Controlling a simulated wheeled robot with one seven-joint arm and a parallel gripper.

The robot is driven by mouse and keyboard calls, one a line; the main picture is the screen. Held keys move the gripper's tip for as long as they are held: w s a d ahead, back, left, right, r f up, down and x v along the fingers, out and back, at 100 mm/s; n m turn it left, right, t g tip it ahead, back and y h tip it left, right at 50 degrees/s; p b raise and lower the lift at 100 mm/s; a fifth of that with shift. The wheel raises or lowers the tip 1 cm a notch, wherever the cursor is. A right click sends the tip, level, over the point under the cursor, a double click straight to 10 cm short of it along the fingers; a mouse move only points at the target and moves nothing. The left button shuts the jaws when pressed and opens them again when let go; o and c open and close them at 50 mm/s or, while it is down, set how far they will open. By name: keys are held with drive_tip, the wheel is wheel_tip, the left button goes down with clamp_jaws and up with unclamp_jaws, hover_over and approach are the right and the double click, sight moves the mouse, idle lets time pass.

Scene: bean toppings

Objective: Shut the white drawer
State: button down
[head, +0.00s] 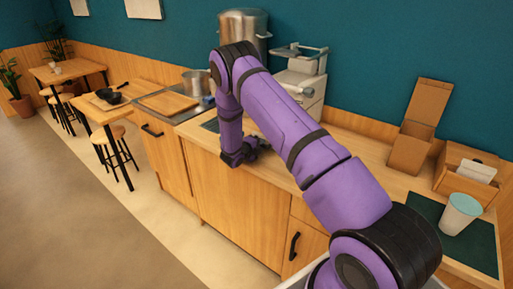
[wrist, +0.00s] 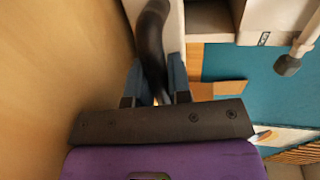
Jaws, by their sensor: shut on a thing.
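In the wrist view, a white drawer front (wrist: 173,28) stands just ahead of my gripper, with a curved dark handle (wrist: 152,42) on it. My gripper (wrist: 154,88) has its blue-grey fingers on both sides of the handle and is shut on it. In the head view, my gripper (head: 258,148) is low over the counter, in front of the white machine (head: 300,88). My arm hides the drawer there. A brown area shows behind the white front in the wrist view; I cannot tell how far the drawer stands out.
The wooden counter (head: 345,148) runs along the teal wall. A steel pot (head: 243,28) stands behind my arm. An open cardboard box (head: 412,140), a wooden holder (head: 462,178) and a cup (head: 460,213) on a dark mat are at right.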

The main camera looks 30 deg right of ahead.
drive_tip(key=x, duration=0.4)
drive_tip(key=r+x, duration=0.1)
drive_tip(key=x, duration=0.2)
drive_tip(key=r+x, duration=0.1)
drive_tip(key=x, duration=0.3)
drive_tip(key=shift+w+d+r, duration=0.1)
drive_tip(key=shift+w+d, duration=0.1)
drive_tip(key=shift+d, duration=0.4)
drive_tip(key=shift+d+r, duration=0.1)
drive_tip(key=c, duration=1.1)
unclamp_jaws()
drive_tip(key=shift+d, duration=0.15)
drive_tip(key=shift+o, duration=0.2)
drive_tip(key=v, duration=1)
drive_tip(key=shift+a, duration=0.4)
drive_tip(key=shift+r, duration=0.1)
